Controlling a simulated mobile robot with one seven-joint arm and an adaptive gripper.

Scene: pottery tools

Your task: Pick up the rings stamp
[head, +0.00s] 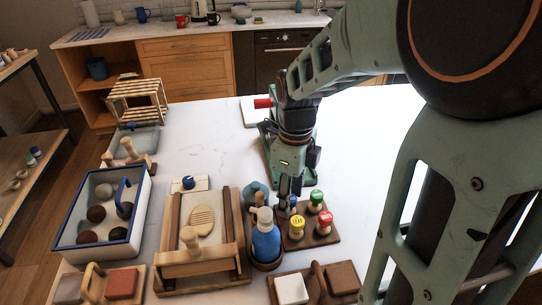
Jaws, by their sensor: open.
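A small brown wooden stand (328,238) holds several stamps with coloured tops. I see a yellow-topped stamp (297,227), a green-topped stamp (316,199), a red-topped stamp (325,221) and a blue-topped stamp (293,202). The marks on the tops are too small to read, so I cannot tell which is the rings stamp. My gripper (287,203) points down at the back left of the stand, right by the blue-topped stamp and partly covering it. My gripper is open; whether its fingers are around that stamp, I cannot tell.
A blue bottle (266,243) stands in a wooden holder close left of my gripper. A wooden frame with a roller (203,257) lies farther left. A blue-rimmed tray (70,222) holds several balls. The white table right of the stand is clear, partly hidden by my arm.

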